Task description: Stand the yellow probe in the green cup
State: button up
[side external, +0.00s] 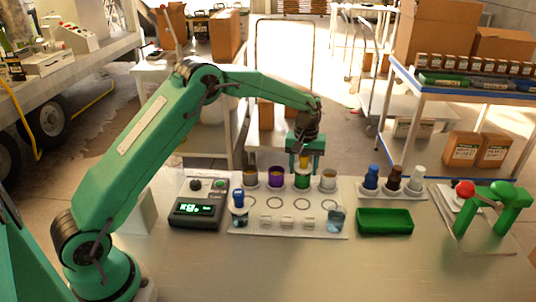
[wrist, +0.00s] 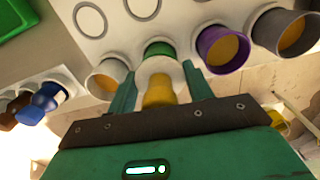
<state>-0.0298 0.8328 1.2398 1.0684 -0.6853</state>
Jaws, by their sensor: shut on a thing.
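My gripper (side external: 304,160) is shut on the yellow probe (side external: 304,163) and points down over the row of cups. The probe also shows between the fingers in the wrist view (wrist: 158,91). The green cup (side external: 302,182) stands directly below, third from the left in the row. In the wrist view the green cup (wrist: 158,48) lies in line with the probe, partly hidden behind a pale round part. The probe's lower end is at or close above the cup's mouth; I cannot tell whether it is inside.
A meter (side external: 197,212), blue-capped bottle (side external: 238,207), glass beaker (side external: 336,219), green tray (side external: 384,221) and green press (side external: 490,200) stand around.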

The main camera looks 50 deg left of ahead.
jog(key=shift+f, duration=0.6)
dwell(0.3)
jog(key=o, duration=0.7)
jog(key=shift+r, duration=0.15)
jog(key=shift+r, duration=5.35)
jog(key=shift+r, duration=4.5)
